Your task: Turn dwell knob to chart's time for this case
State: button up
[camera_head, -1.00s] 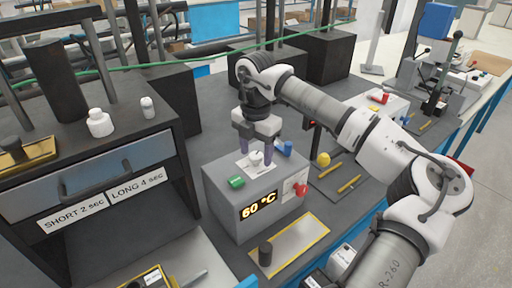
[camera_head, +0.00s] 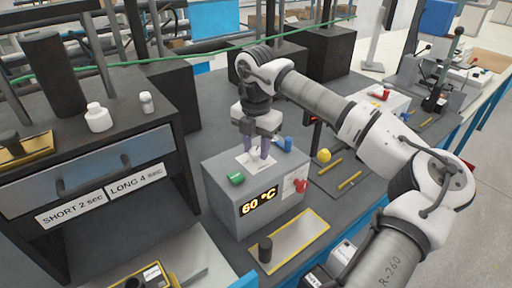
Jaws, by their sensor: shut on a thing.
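A grey control box (camera_head: 235,195) stands on the bench with a lit "60 °C" display (camera_head: 259,201) on its front. On its top is a white dial plate (camera_head: 246,165), where a white knob stood between the fingers earlier. My gripper (camera_head: 262,151) points down over this plate, its purple fingers shut on the knob. The fingers largely hide the knob, and its pointer setting cannot be read. The chart labels at left read "SHORT 2 sec" (camera_head: 72,208) and "LONG 4 sec" (camera_head: 137,182). A dark cylinder (camera_head: 265,250) stands on a yellow-edged tray (camera_head: 297,240) in front of the box.
A yellow ball-topped part (camera_head: 323,156) stands to the right. White bottles (camera_head: 98,118) stand on the cabinet at left.

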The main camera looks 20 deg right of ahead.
jog(key=shift+f+n+b, duration=0.2)
jog(key=shift+n+b, duration=0.7)
jog(key=shift+n, duration=0.2)
jog(key=n+b, duration=0.1)
jog(key=n, duration=0.2)
jog(key=shift+r+n+b, duration=0.1)
jog(key=shift+n+b, duration=0.2)
jog(key=shift+b, duration=0.1)
jog(key=n+b, duration=0.1)
jog(key=n, duration=0.2)
jog(key=shift+n, duration=0.3)
jog(key=n, duration=0.3)
jog(key=shift+r+n, duration=0.1)
jog(key=shift+n, duration=0.3)
jog(key=n, duration=0.5)
jog(key=shift+b, duration=0.3)
jog(key=shift+n, duration=2.4)
jog(key=o, duration=1)
